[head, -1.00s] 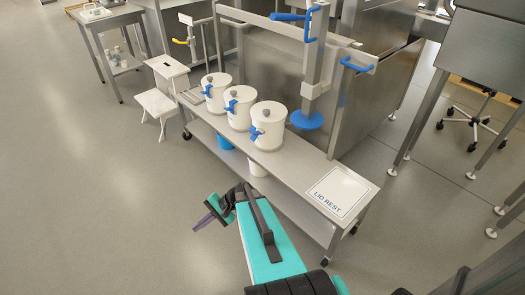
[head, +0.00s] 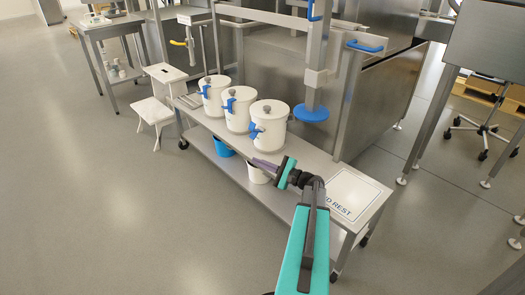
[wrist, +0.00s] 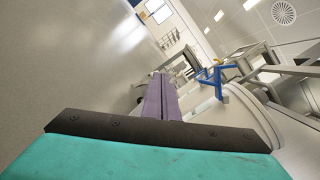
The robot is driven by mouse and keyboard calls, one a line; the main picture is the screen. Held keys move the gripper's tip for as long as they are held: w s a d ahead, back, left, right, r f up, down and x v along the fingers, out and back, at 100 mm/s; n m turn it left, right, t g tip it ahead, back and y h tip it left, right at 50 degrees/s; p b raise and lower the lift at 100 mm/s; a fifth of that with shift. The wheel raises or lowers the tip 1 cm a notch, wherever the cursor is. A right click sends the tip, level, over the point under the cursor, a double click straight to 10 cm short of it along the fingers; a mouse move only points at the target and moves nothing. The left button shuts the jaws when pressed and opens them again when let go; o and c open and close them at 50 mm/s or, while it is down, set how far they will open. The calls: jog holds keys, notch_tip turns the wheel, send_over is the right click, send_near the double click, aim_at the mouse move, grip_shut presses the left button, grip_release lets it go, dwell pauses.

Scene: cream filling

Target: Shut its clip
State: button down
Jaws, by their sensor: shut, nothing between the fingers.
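Three white lidded pots stand in a row on a steel bench: a left pot (head: 216,103), a middle pot (head: 238,117) and a right pot (head: 270,135). Each has a blue clip on its left side: left (head: 204,90), middle (head: 228,104), right (head: 255,131). The clips are too small to tell open from shut. My gripper (head: 256,161) is shut and empty, its purple fingers pointing left, in front of and below the right pot, apart from its clip. In the wrist view the purple fingers (wrist: 160,85) lie together, with a blue clip (wrist: 212,78) and white pot (wrist: 245,110) to their right.
A blue round plate (head: 311,114) hangs from a steel post right of the pots. A lid-rest panel (head: 352,194) lies on the bench's right end. A blue bucket (head: 223,148) and white bucket (head: 258,174) stand below.

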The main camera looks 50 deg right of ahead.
aim_at(256, 131)
jog(key=s+d, duration=0.1)
jog(key=d, duration=0.1)
jog(key=s+d+r+m+t+h+b, duration=0.1)
jog(key=s+d, duration=0.1)
jog(key=d, duration=0.1)
jog(key=s+d+r+m+t+h+b, duration=0.1)
jog(key=d, duration=0.1)
jog(key=shift+s+d+r, duration=0.15)
jog(key=shift+s+d, duration=0.05)
jog(key=shift+d, duration=0.2)
jog(key=shift+w, duration=0.1)
jog(key=b+x, duration=0.3)
jog(key=x, duration=0.7)
